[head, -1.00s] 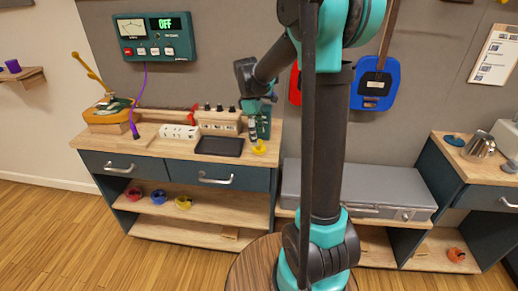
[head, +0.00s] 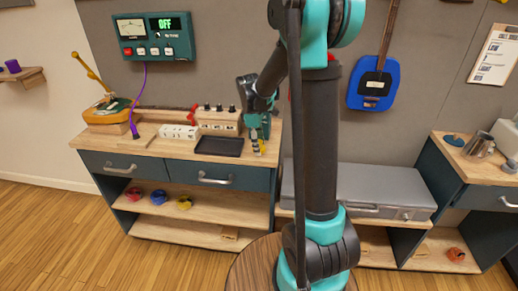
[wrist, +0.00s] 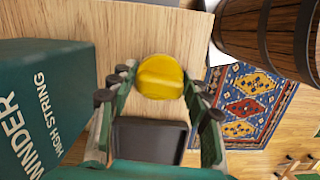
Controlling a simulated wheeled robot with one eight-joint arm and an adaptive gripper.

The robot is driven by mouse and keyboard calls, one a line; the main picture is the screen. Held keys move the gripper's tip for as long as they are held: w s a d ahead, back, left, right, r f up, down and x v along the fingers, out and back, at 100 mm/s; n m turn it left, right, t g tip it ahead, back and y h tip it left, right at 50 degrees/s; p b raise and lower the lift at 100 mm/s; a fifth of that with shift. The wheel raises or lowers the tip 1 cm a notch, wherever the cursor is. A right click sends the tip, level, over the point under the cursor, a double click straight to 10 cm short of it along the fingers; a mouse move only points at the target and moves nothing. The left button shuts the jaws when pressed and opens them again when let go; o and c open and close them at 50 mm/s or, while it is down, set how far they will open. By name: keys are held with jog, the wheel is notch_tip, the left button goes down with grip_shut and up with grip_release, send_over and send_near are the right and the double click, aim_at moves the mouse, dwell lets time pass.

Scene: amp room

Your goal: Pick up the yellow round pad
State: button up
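The yellow round pad (wrist: 160,77) lies on the wooden bench top in the wrist view, near the bench edge. My gripper (wrist: 162,91) is open, with one finger to the left of the pad and one to the right. I cannot tell whether either finger touches it. In the head view, my gripper (head: 257,147) points down at the right end of the bench and hides most of the pad.
A black tray (head: 219,146) lies just left of my gripper. A green box with white lettering (wrist: 42,105) stands close on the left in the wrist view. A wooden barrel (wrist: 262,38) and a patterned rug (wrist: 245,105) show beyond the bench edge.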

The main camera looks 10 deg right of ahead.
jog(key=c, duration=0.6)
notch_tip(320, 180, up, 20)
dwell(0.4)
